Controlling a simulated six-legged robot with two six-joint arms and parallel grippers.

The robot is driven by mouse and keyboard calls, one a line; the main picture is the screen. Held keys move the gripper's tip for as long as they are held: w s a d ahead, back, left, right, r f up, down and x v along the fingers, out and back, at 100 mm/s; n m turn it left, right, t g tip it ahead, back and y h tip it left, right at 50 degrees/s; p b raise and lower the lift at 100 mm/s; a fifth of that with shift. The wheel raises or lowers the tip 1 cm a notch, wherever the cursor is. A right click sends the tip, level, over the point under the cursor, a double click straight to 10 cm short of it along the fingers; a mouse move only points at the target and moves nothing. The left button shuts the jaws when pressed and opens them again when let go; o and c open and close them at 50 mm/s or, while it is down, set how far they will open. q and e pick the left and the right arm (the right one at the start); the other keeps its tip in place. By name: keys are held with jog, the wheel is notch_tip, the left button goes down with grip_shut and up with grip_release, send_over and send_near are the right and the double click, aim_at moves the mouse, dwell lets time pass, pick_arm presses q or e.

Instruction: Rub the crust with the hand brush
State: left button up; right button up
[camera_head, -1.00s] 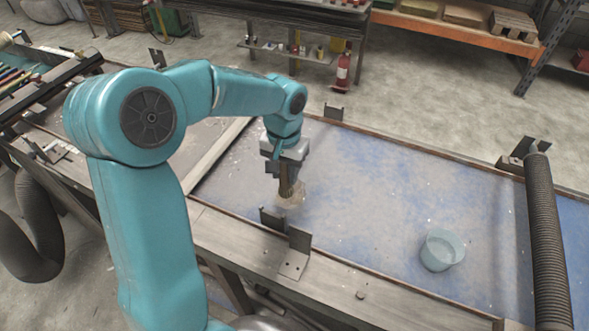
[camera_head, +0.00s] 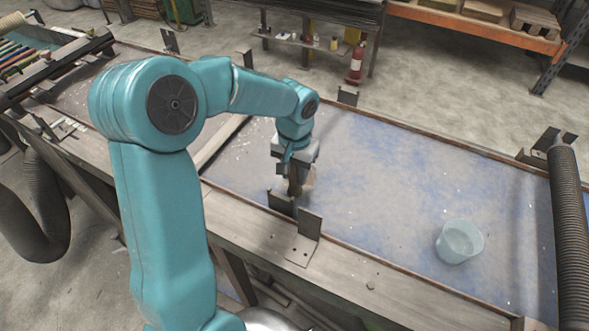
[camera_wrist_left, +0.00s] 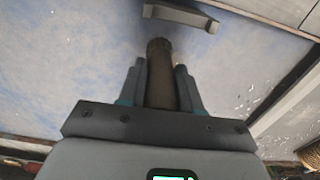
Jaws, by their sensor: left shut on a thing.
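My left gripper (camera_head: 295,178) is shut on a brown, upright hand brush (camera_head: 296,184), low over the blue-grey tabletop by the near rim. In the left wrist view the brush (camera_wrist_left: 160,72) stands between the two fingers. A pale beige patch (camera_head: 309,187) shows just beside the brush's lower end. I cannot tell whether it is the crust or the bristles, nor whether the brush touches the surface. My right gripper is out of view.
A metal bracket (camera_head: 309,224) stands on the near rim close to the gripper. A translucent tub (camera_head: 459,242) sits on the right of the tabletop. A dark ribbed tube (camera_head: 570,230) runs along the right end. The table's middle is clear.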

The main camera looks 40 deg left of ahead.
pick_arm(q)
jog(key=shift+s+d+r, duration=0.1)
dwell(0.4)
jog(key=shift+f+b, duration=0.35)
jog(key=shift+f+b, duration=0.55)
jog(key=shift+f, duration=0.15)
